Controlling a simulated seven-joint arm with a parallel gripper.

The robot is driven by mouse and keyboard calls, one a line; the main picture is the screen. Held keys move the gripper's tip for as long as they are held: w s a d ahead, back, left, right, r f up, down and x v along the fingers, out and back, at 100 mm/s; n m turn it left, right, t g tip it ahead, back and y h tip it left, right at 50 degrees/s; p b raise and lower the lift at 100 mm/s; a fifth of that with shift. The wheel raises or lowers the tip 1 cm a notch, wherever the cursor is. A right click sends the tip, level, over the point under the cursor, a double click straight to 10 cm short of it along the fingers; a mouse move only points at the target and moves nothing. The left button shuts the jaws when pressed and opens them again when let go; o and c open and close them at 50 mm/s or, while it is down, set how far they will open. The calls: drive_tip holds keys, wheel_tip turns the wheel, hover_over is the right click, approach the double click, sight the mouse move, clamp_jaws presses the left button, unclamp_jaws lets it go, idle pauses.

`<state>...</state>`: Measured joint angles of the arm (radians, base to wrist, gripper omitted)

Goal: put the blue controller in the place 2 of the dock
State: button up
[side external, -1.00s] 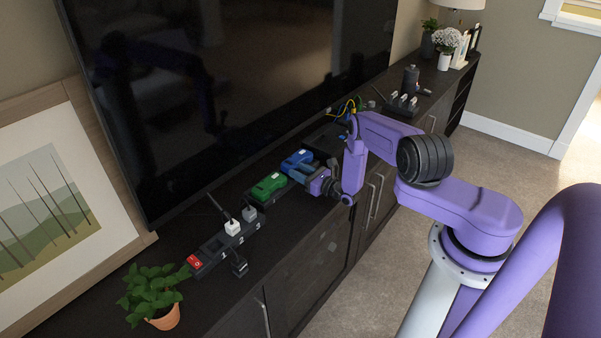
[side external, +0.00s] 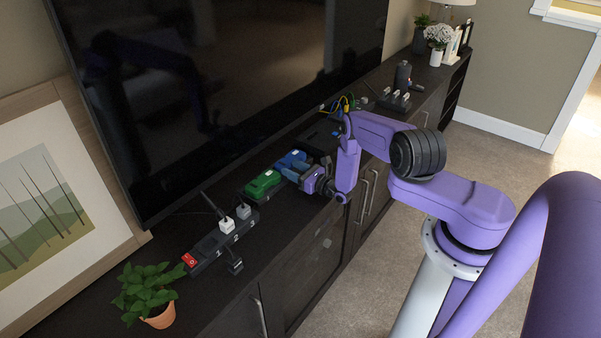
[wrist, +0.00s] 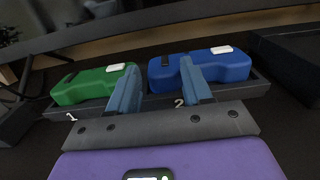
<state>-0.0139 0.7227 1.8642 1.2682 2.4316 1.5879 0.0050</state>
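The blue controller (wrist: 222,70) lies in the dock (wrist: 258,84), in the right slot beside the printed 2. It also shows in the side view (side external: 291,159), just beyond my gripper. The green controller (wrist: 92,85) lies in the left slot by the printed 1, and shows in the side view (side external: 263,185). My gripper (wrist: 159,65) is open, its two blue-grey fingers wide apart with nothing held between them. The right finger overlaps the front of the blue controller and the left finger overlaps the green one's right end. I cannot tell whether either finger touches.
A power strip (side external: 210,246) with plugs and a potted plant (side external: 150,291) stand to the left on the dark cabinet. The TV (side external: 220,80) rises close behind the dock. A dark box (wrist: 290,55) is right of the dock. Another strip and a bottle (side external: 402,75) stand farther right.

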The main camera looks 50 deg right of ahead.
drive_tip(key=shift+r, duration=0.1)
drive_tip(key=s, duration=1)
drive_tip(key=shift+s, duration=0.4)
drive_tip(key=shift+s+r, duration=0.1)
drive_tip(key=shift+s, duration=0.35)
drive_tip(key=w+a+r+n+g+y, duration=0.2)
drive_tip(key=w+a+r+n+y, duration=0.3)
drive_tip(key=a+r+n+y, duration=0.3)
drive_tip(key=s+a+r+n+g+y, duration=0.35)
drive_tip(key=a+r+n+g, duration=0.25)
drive_tip(key=a+n+g, duration=0.3)
drive_tip(key=s+a+r+n+g+y, duration=0.35)
drive_tip(key=a+r+n+g, duration=0.3)
drive_tip(key=a+g, duration=0.3)
drive_tip(key=s+a+r+n+g+h, duration=0.25)
drive_tip(key=s+n+h, duration=0.2)
drive_tip(key=s, duration=0.25)
drive_tip(key=s+a+r+n+g+h, duration=0.2)
drive_tip(key=s+r+n+g+h, duration=0.1)
drive_tip(key=s+n, duration=0.25)
drive_tip(key=s+d+r+n+t+h, duration=0.3)
drive_tip(key=s+n+t, duration=0.1)
drive_tip(key=s+n, duration=0.2)
drive_tip(key=s+d+r+n+t+h, duration=0.3)
drive_tip(key=s+n+t+h, duration=0.1)
drive_tip(key=s+n, duration=0.3)
drive_tip(key=shift+d+n, duration=0.25)
drive_tip(key=shift+n, duration=0.8)
